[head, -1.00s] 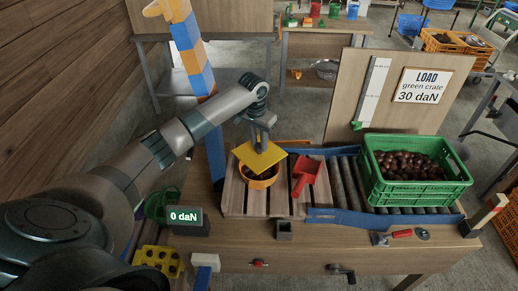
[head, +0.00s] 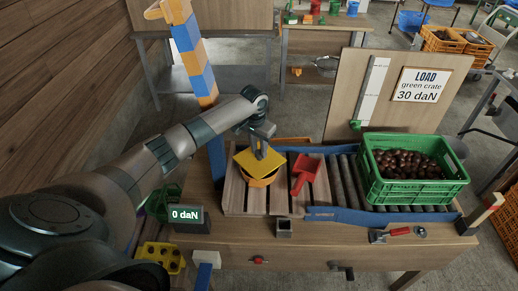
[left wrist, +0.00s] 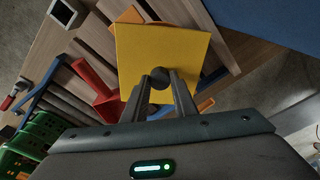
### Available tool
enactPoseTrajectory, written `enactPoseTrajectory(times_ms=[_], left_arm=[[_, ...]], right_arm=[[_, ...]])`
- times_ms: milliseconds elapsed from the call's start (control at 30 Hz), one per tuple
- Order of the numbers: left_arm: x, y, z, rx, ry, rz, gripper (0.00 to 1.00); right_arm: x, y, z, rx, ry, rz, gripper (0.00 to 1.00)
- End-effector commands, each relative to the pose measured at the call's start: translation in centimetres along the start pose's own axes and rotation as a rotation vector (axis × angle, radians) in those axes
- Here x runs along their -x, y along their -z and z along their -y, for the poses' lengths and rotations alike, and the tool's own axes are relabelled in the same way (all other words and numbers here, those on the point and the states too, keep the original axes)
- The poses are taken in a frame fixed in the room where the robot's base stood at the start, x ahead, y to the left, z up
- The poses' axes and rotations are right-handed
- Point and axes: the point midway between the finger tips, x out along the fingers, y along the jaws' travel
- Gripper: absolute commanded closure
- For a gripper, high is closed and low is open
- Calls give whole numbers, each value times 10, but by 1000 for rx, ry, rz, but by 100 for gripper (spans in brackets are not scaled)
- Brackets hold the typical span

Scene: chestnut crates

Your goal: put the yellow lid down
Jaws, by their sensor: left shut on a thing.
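The square yellow lid (head: 246,161) is at the orange bowl (head: 262,183) on the slatted wooden board (head: 234,197). My left gripper (head: 259,153) is shut on the lid's knob from above. In the left wrist view, the lid (left wrist: 150,45) spreads out beyond the fingers (left wrist: 160,82), which are closed on its dark round knob. The lid hides the bowl's opening. I cannot tell whether lid and rim touch. Bits of orange show past the lid's edges. My right gripper is not in view.
A red scoop (head: 304,173) lies right of the bowl. A green crate (head: 415,190) of chestnuts stands on the rollers (head: 349,180) at the right. A display (head: 187,217) reads 0 daN at the left.

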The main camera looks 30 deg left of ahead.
Motion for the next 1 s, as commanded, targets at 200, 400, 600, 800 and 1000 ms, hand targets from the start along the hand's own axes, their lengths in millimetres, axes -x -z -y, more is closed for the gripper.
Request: enactPoseTrajectory(times_ms=[200, 400, 600, 800, 1000], left_arm=[[-5, -1, 0, 0, -1, 0, 100], [-10, -1, -1, -1, -1, -1, 100], [-11, -1, 0, 0, -1, 0, 68], [-11, -1, 0, 0, 0, 0, 56], [-10, -1, 0, 0, 0, 0, 56]], right_arm=[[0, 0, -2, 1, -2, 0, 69], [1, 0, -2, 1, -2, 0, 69], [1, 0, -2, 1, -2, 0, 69], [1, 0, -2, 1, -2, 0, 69], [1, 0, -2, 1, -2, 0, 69]])
